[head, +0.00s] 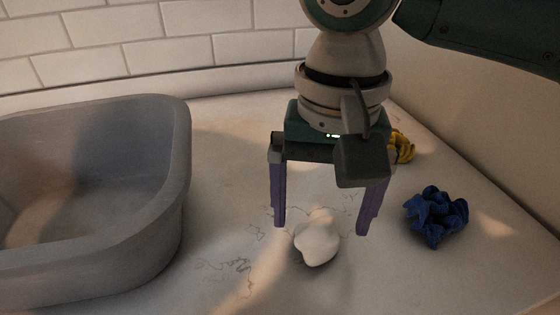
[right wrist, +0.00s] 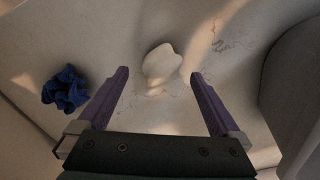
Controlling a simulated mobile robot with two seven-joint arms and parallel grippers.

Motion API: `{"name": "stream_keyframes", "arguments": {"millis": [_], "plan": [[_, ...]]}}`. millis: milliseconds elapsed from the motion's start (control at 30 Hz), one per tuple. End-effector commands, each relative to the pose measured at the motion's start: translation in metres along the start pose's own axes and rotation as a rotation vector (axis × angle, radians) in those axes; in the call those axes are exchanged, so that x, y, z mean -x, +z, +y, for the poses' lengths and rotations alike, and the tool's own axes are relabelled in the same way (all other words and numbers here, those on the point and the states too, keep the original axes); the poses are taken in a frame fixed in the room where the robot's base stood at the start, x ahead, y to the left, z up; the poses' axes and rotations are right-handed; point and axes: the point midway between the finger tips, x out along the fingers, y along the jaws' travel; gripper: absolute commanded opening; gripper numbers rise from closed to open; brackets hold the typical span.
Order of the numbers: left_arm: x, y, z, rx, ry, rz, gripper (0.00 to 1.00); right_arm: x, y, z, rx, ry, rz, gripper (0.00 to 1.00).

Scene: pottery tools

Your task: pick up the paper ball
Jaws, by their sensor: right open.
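A blue crumpled ball (head: 437,216), which looks like crumpled paper, lies on the pale surface at the right. It shows at the left of the right wrist view (right wrist: 66,88). A yellow crumpled piece (head: 404,147) lies farther back, partly hidden behind my gripper. I cannot tell for sure which one is the paper ball. My right gripper (head: 321,230) points down, open and empty, above a smooth white lump (head: 317,244). In the right wrist view the lump (right wrist: 161,64) shows between and just beyond the fingertips (right wrist: 160,73). The blue ball is outside the fingers. My left gripper is not in view.
A large grey basin (head: 170,200) with high walls stands at the left. The pale cracked surface (head: 215,235) is clear between basin and lump. A tiled wall (head: 150,40) closes the back, and a plain wall (head: 470,130) runs along the right.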

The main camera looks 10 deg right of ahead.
Motion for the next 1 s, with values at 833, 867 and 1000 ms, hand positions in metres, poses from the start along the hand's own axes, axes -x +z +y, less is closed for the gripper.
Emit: {"name": "stream_keyframes", "arguments": {"millis": [833,867,1000], "plan": [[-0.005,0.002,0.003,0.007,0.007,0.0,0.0,-0.037,0.003,-0.001,0.001,0.0,0.001,0.62],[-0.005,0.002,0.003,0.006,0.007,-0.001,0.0,-0.037,0.003,-0.001,0.001,0.0,0.001,0.58],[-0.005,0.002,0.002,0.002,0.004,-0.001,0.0,-0.037,0.003,-0.001,0.001,0.0,0.001,0.43]]}}
